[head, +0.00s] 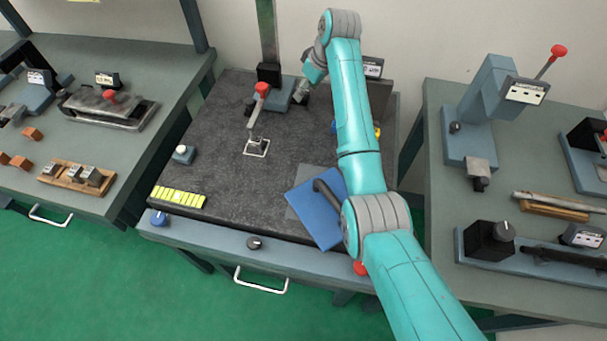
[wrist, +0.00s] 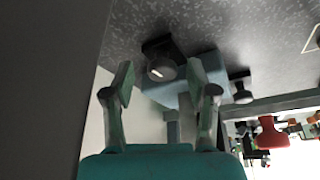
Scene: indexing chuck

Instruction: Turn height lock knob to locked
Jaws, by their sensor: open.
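In the wrist view a round dark knob (wrist: 160,68) with a pale pointer mark sits on a dark block by a blue-grey base (wrist: 205,75). It looks like the height lock knob, though no label on it is readable. My gripper (wrist: 165,88) is open, with the knob seen between and beyond its two fingertips. No contact shows. In the head view my gripper (head: 304,92) is beside the base (head: 280,95) of the tall column (head: 267,35). The knob cannot be made out there.
A second dark knob (wrist: 241,90) stands on the base's far side. A red-topped lever (head: 260,105) stands left of my gripper on the dark granite plate (head: 225,110). A blue plate (head: 312,215) lies in front. A dark upright surface (wrist: 40,80) fills the wrist view's left.

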